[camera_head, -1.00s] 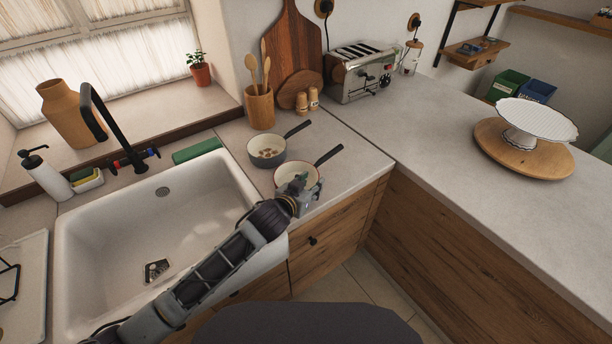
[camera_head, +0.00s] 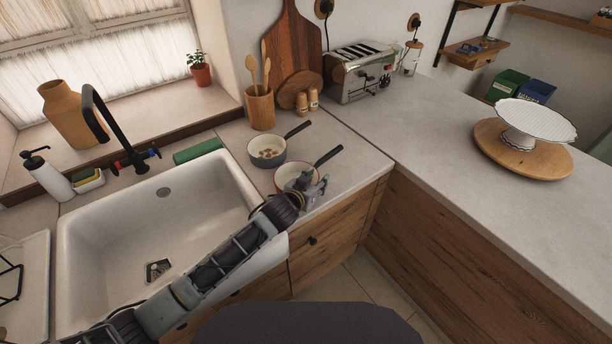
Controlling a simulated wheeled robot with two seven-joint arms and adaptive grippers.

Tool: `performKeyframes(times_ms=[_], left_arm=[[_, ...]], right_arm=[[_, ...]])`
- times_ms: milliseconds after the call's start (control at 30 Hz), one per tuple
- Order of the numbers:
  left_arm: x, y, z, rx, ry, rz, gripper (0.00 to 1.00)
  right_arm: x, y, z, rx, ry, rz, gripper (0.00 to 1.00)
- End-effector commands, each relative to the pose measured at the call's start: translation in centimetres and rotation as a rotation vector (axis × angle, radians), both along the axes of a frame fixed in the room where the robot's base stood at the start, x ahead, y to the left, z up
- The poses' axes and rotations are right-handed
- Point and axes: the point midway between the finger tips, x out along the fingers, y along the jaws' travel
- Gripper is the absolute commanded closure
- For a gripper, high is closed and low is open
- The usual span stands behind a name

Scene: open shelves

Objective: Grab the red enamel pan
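The red enamel pan (camera_head: 286,174) stands on the counter just right of the sink. It has a red rim, a pale inside and a dark handle (camera_head: 328,155) pointing to the upper right. My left gripper (camera_head: 308,184) is at the pan's near right side, over its front edge, and hides part of it. The fingers are small and partly turned away, so I cannot tell whether they are open or shut, or touching the pan. A grey pan (camera_head: 266,160) with brown things inside stands just behind. My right gripper is out of view.
The white sink (camera_head: 215,172) lies to the left with a black faucet (camera_head: 112,130). A utensil crock (camera_head: 260,108), two small shakers (camera_head: 307,100) and a toaster (camera_head: 362,72) stand behind the pans. The counter (camera_head: 440,125) to the right is clear up to a cake stand (camera_head: 536,120).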

Motion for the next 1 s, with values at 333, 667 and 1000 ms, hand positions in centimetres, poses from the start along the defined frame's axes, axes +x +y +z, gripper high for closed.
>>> performKeyframes(times_ms=[333,667,1000], left_arm=[[0.65,-0.33,-0.28,0.0,0.0,0.0,0.61],[0.64,-0.31,-0.27,0.001,0.0,0.0,0.63],[0.62,-0.32,-0.27,0.001,0.0,0.0,1.0]], right_arm=[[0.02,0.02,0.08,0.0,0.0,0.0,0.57],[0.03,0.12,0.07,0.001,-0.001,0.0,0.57],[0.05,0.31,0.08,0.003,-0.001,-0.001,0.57]])
